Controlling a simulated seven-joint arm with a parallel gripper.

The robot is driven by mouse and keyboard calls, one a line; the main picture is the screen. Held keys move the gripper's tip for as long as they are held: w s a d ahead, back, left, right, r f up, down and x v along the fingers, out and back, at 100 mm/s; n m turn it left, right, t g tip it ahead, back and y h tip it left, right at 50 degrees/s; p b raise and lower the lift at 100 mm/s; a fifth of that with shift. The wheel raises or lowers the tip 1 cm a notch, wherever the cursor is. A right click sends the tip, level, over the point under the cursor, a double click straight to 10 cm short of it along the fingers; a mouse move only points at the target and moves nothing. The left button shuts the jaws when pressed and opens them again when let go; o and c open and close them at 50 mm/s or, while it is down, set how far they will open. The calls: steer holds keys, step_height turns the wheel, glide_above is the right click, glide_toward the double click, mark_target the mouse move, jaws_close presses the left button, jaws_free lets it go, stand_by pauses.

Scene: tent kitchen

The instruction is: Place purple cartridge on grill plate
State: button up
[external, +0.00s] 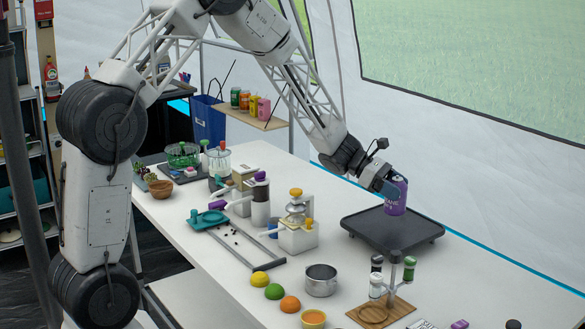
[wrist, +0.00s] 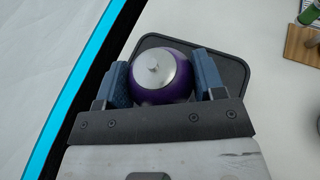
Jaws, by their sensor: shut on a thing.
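The purple cartridge (external: 397,196) is upright between the fingers of my gripper (external: 387,187). In the wrist view the cartridge (wrist: 163,82) shows its silver top with a small nub, and the blue fingers of my gripper (wrist: 163,82) press on it from both sides. The dark grill plate (external: 365,224) lies on the white table at the right, directly beneath the cartridge. The plate (wrist: 232,69) also shows behind the cartridge in the wrist view. I cannot tell whether the cartridge's base touches the plate.
A rack with spice jars (external: 394,275) stands in front of the grill plate. A steel pot (external: 321,280), fruits (external: 274,291) and a juicer (external: 297,225) stand to its left. The tent wall (external: 430,110) rises behind the table. Bare table surrounds the plate.

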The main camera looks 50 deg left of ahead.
stand_by(0.3)
steer(key=shift+f, duration=1.85)
steer(key=shift+f, duration=0.1)
steer(key=o, duration=1)
steer(key=shift+f, duration=0.1)
steer(key=shift+o, duration=0.2)
steer(key=shift+r, duration=0.2)
steer(key=v, duration=1.2)
steer(key=shift+f, duration=0.1)
steer(key=shift+s+d, duration=0.1)
